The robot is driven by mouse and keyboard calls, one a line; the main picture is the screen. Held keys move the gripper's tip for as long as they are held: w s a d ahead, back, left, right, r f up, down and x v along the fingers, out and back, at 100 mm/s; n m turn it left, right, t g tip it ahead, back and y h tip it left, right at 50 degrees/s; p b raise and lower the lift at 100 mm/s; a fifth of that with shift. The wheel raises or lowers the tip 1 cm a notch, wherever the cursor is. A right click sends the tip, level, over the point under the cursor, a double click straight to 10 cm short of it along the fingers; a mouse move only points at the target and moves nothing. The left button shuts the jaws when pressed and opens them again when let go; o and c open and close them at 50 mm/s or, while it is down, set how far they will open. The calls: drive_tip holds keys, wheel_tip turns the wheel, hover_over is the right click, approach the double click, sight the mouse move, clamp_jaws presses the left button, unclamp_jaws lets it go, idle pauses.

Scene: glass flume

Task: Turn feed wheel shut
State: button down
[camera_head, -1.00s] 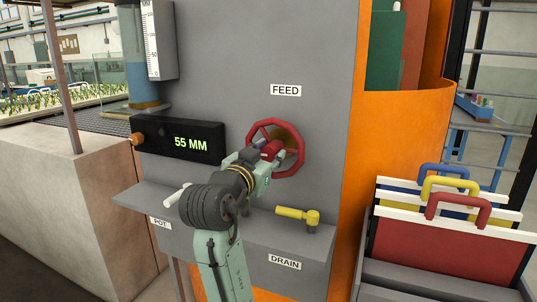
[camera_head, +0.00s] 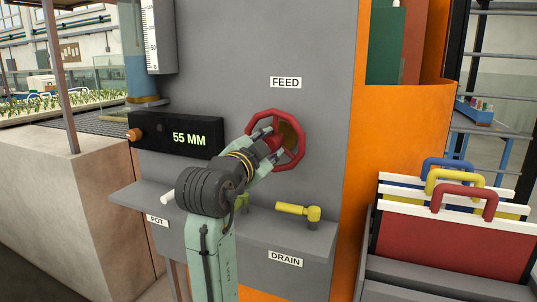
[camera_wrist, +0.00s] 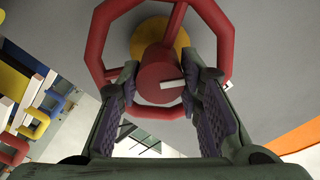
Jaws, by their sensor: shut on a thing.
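The red feed wheel (camera_head: 299,151) is mounted on the grey panel under the FEED label (camera_head: 285,82). In the wrist view the wheel rim (camera_wrist: 98,38) surrounds a red hub (camera_wrist: 160,78) with a white mark, in front of a brass-coloured disc (camera_wrist: 150,40). My gripper (camera_head: 270,138) reaches the wheel's centre from the front left. In the wrist view its two fingers (camera_wrist: 162,84) are shut on the hub, one on each side. The arm hides part of the wheel's lower left in the head view.
A black display (camera_head: 176,136) reads 55 MM. Below the wheel, a shelf (camera_head: 240,238) carries a yellow drain lever (camera_head: 298,211) and a white-ended pot handle. Coloured panels with handles (camera_head: 460,245) stand at the right beside an orange column (camera_head: 400,150).

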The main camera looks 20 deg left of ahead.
drive_tip(key=m+b, duration=0.3)
drive_tip(key=m, duration=0.2)
drive_tip(key=shift+f+m, duration=0.15)
drive_tip(key=shift+m, duration=0.15)
drive_tip(key=m+b, duration=0.2)
drive_tip(key=m, duration=0.3)
drive_tip(key=shift+b, duration=0.35)
drive_tip(key=shift+d+m, duration=0.1)
drive_tip(key=shift+m, duration=0.2)
drive_tip(key=c, duration=1.2)
unclamp_jaws()
drive_tip(key=shift+o, duration=0.4)
drive_tip(key=shift+r, duration=0.25)
drive_tip(key=s, duration=1.2)
drive_tip(key=shift+a+f, duration=0.25)
drive_tip(key=shift+a, duration=0.05)
